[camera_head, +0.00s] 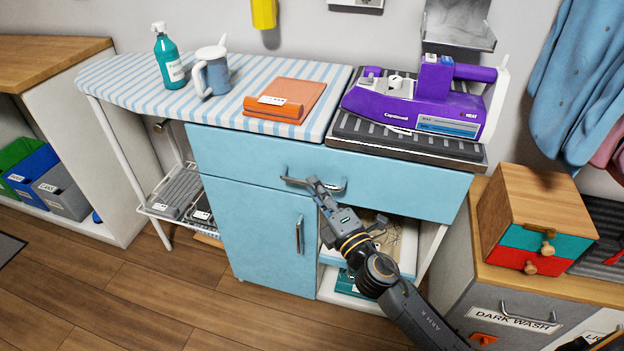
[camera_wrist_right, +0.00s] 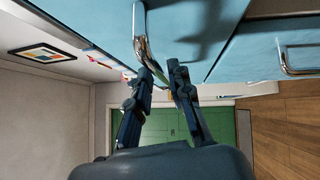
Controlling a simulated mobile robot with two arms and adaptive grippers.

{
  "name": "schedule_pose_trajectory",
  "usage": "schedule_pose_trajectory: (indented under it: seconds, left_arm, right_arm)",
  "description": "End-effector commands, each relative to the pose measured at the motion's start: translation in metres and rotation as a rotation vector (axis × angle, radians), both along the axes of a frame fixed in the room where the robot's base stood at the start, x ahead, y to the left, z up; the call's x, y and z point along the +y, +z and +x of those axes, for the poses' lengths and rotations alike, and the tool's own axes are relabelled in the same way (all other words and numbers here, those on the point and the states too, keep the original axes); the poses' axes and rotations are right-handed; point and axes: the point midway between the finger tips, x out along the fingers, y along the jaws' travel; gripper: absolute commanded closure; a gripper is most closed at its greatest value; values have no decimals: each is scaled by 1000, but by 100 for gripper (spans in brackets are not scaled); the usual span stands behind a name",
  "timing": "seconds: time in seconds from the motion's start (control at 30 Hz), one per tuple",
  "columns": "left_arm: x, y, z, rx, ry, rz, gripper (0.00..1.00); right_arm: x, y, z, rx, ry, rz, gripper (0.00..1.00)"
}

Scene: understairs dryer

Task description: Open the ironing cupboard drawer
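The ironing cupboard drawer (camera_head: 400,186) is a wide light-blue front under the ironing surface. It looks closed, though a small gap would be hard to see. Its curved metal bar handle (camera_head: 330,187) is at the middle of the front, and it also shows in the right wrist view (camera_wrist_right: 140,36). My left gripper is not in view.
A blue door (camera_head: 258,232) with an upright handle is below left, and an open shelf is below right. On top are a purple iron (camera_head: 415,100), a mug (camera_head: 213,75), a teal bottle (camera_head: 168,58) and an orange folded cloth (camera_head: 290,98). Wooden floor (camera_head: 150,290) is clear in front.

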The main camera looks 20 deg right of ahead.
Motion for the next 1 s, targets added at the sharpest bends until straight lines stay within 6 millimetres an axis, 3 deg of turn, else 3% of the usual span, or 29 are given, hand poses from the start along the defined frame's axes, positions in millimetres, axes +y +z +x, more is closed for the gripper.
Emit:
schedule_pose_trajectory:
  seconds: [0.2, 0.53, 0.63, 1.0]
  left_arm:
    - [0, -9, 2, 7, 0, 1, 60]
    - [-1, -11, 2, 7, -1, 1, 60]
    - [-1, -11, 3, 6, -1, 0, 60]
    - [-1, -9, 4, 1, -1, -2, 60]
  right_arm:
    - [4, 3, 21, -1, 1, 0, 80]
    - [5, 2, 23, 1, 0, 1, 80]
    - [5, 2, 23, 1, 0, 1, 100]
    - [6, 2, 22, 1, 1, 1, 100]
